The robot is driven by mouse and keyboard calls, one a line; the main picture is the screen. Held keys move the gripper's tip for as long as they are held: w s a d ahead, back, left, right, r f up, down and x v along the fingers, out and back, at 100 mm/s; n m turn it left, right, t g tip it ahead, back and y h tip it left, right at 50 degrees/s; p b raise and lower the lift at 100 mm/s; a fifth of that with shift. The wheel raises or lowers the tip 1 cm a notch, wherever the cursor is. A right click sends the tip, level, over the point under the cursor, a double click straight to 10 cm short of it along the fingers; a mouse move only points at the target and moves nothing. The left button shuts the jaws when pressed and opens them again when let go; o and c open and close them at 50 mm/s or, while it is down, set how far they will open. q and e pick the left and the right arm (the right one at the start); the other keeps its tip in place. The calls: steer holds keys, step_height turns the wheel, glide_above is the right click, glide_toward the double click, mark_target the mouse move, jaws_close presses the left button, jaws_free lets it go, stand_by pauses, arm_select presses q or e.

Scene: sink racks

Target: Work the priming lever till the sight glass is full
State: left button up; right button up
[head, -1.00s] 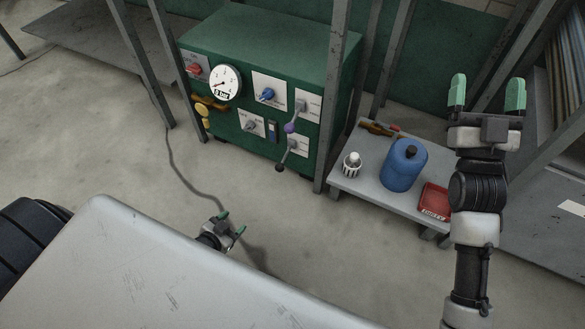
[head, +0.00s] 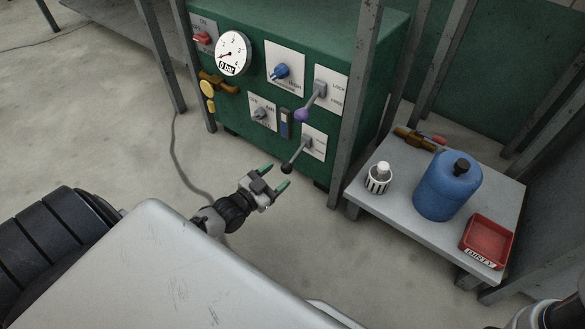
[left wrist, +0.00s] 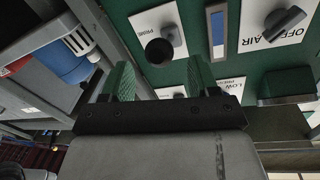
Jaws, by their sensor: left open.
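The priming lever (head: 297,156) is a grey rod with a black knob, low on the green panel. Its knob (left wrist: 158,51) shows in front of the "PRIME" plate in the left wrist view. My left gripper (head: 274,178) is open and empty, its green fingertips just left of the knob in the head view. In the left wrist view the knob lies beyond and between the fingers (left wrist: 160,82), with no contact visible. The sight glass (head: 286,122) is a narrow upright window left of the lever.
A purple-knobbed lever (head: 302,114) sits just above. A gauge (head: 233,53) is labelled 0 bar. A grey post (head: 354,110) stands right of the panel. A low table (head: 390,214) holds a blue jug (head: 446,190), a white striped container (head: 379,178) and a red tray (head: 487,240).

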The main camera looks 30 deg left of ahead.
mark_target(291, 162)
arm_select(q)
steer(key=w+b, duration=0.1)
steer(key=w, duration=0.1)
steer(key=w+d+b, duration=0.1)
steer(key=w, duration=0.2)
steer(key=shift+w+d+f+b, duration=0.1)
steer(key=shift+w+f+b, duration=0.1)
steer(key=shift+w+b, duration=0.1)
steer(key=shift+w+r, duration=0.15)
steer(key=shift+w, duration=0.2)
jaws_close()
